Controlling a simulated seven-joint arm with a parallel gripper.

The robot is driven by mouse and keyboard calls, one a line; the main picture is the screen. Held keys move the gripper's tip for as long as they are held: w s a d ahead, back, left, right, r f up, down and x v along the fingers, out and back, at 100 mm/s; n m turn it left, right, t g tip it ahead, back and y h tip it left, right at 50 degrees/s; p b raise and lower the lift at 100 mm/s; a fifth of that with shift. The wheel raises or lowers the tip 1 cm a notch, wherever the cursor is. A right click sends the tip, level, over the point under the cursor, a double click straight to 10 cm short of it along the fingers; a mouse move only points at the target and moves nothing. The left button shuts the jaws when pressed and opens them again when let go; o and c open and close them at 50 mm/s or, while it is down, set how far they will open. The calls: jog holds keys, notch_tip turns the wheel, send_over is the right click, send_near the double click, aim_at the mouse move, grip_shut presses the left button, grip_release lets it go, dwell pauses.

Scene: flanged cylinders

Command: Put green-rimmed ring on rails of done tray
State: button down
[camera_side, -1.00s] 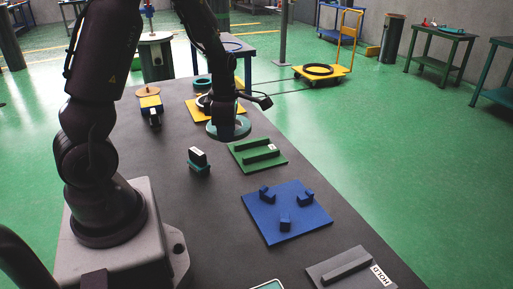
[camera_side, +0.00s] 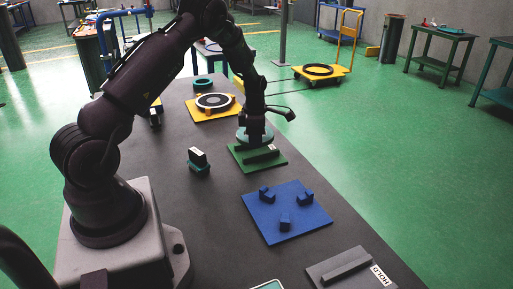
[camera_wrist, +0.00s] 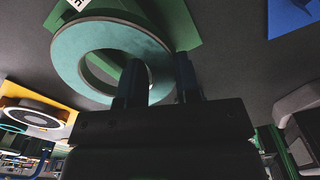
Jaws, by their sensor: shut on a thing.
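The green-rimmed ring (camera_side: 243,138) is a flat teal ring with a large central hole. In the wrist view the ring (camera_wrist: 75,62) has one side of its band between the two fingers. My gripper (camera_side: 257,138) is shut on that band; in the wrist view its fingertips (camera_wrist: 160,75) straddle it. The ring is over the far part of the green tray (camera_side: 270,165), which has raised rails (camera_side: 262,158). I cannot tell whether ring and rails touch. The green tray also shows behind the ring in the wrist view (camera_wrist: 185,25). Its small white label is only partly visible.
A yellow plate (camera_side: 200,117) carries a dark-and-white ring. Another teal ring (camera_side: 204,83) lies behind.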

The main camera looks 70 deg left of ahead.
aim_at(256, 155)
jog(key=shift+w+a+f, duration=0.1)
jog(key=shift+w+f, duration=0.1)
jog(key=shift+f, duration=0.75)
jog(key=shift+w+a+f, duration=0.1)
jog(key=shift+w+f, duration=0.05)
jog(key=shift+f, duration=0.75)
jog(key=c, duration=0.8)
grip_release()
jog(key=shift+s+f, duration=0.1)
jog(key=shift+f, duration=0.1)
